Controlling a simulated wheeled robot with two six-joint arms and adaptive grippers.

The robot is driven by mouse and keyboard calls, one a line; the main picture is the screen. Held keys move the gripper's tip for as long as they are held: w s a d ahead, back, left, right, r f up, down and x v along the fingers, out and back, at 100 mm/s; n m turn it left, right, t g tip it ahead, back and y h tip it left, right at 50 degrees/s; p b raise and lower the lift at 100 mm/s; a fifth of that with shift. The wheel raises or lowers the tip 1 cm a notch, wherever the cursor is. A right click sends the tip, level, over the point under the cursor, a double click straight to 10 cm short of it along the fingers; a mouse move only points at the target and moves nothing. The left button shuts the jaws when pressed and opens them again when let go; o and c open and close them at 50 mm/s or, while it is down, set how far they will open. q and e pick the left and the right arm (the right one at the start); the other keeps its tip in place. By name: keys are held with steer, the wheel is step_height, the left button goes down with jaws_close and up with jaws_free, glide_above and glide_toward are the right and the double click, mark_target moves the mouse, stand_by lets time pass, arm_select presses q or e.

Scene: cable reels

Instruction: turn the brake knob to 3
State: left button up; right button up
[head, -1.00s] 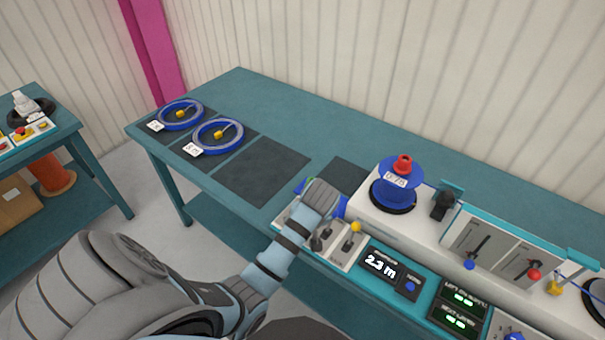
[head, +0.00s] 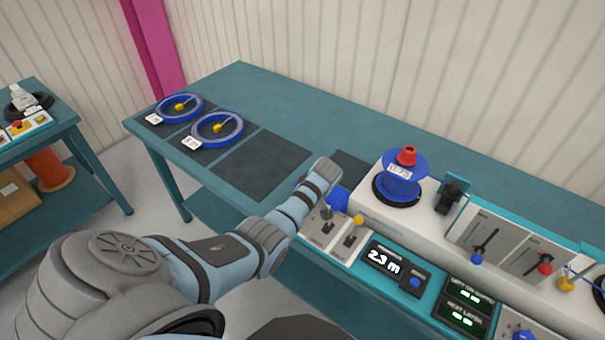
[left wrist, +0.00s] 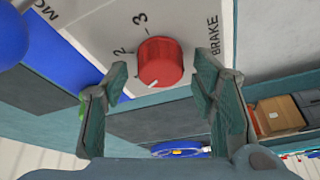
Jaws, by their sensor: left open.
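The red brake knob (left wrist: 160,62) is in the left wrist view on a pale panel, beside the printed word BRAKE and the numbers 2 and 3. A small pale mark shows low on its side, but I cannot tell which number it points to. My left gripper (left wrist: 161,80) is open, with one finger on each side of the knob. Gaps show between the fingers and the knob. In the head view my left wrist hides the knob and the fingers. My right gripper is not in view.
The teal bench (head: 300,120) carries two blue rings (head: 217,129) on dark mats. Near my left wrist are small levers (head: 349,239) and a 2.3 m display (head: 384,261). A blue reel (head: 404,178) stands on the white machine. The bench's back is clear.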

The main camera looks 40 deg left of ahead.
arm_select(q)
steer(key=shift+r, duration=0.1)
steer(key=shift+c, duration=0.4)
steer(key=c, duration=1.1)
